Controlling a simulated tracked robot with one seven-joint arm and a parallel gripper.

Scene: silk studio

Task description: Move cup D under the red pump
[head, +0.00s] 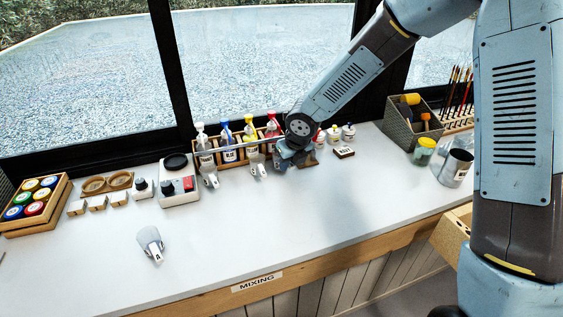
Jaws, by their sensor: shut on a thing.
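The red pump (272,127) stands at the right end of a row of pump bottles in a wooden rack. My gripper (287,160) is low over the counter, just in front of and right of the red pump. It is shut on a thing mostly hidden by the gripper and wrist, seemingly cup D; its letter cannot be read. Other cups with pale tagged handles show: one (210,173) before the white pump, one (257,166) before the yellow pump, and one (150,241) alone near the front left.
A scale (179,188) stands left of the rack (231,157). Small bottles (347,132) and a small dark-topped block (344,152) sit right of my gripper. A grey basket (409,127) and jars are further right. The counter's front middle (290,225) is clear.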

